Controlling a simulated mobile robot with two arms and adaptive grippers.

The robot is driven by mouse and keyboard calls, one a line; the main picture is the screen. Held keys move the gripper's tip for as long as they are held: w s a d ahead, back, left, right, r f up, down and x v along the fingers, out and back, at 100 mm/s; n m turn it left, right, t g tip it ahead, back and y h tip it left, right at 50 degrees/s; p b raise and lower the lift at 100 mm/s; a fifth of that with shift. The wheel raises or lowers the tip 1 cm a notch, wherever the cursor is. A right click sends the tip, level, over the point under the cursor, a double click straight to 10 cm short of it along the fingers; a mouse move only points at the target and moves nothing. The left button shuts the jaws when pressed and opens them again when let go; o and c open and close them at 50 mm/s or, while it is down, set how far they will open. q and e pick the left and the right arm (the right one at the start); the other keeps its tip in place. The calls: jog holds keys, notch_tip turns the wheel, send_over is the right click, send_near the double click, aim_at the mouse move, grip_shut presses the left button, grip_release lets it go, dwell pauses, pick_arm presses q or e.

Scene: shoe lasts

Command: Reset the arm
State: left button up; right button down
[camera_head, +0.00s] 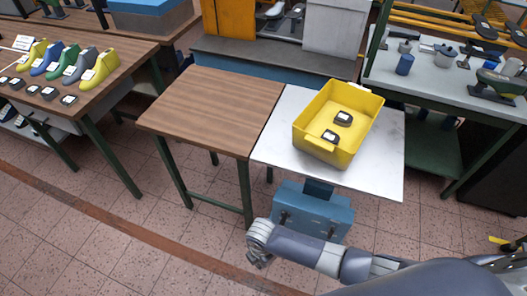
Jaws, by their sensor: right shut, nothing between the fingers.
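My right arm comes in from the lower right, and its right gripper (260,263) hangs low at the bottom centre, in front of the tables. It is shut and empty, and touches nothing that I can see. It is small in view, partly hidden behind my wrist. My left arm and gripper are not in view. A yellow bin (315,145) stands on the white tabletop (383,178), with two small black pieces with white labels (343,118) inside it.
A bare wooden table (215,105) adjoins the white top. A blue box (313,208) is below the white top's front edge, near my arm. At left, a table holds coloured shoe lasts (47,62) and black pieces. A tool bench (440,88) stands right. The floor at left is clear.

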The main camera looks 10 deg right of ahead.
jog(key=s+d+f+m+b, duration=0.3)
jog(key=f+m, duration=0.1)
jog(key=f, duration=0.3)
jog(key=s+d+f+m+t+b, duration=0.1)
jog(key=s+d+f+m+b, duration=0.2)
jog(key=f, duration=0.5)
jog(key=s+d+f+m+b, duration=0.2)
jog(key=s+f+m+b, duration=0.1)
jog(key=f+m, duration=0.3)
jog(key=s+d+f+m+b, duration=0.2)
jog(key=s+d+f+m, duration=0.2)
jog(key=s, duration=0.5)
jog(key=s+d+f+m+b, duration=0.3)
jog(key=s+d+f, duration=0.1)
jog(key=s+f, duration=0.5)
jog(key=shift+s+m, duration=0.3)
jog(key=shift+m, duration=0.1)
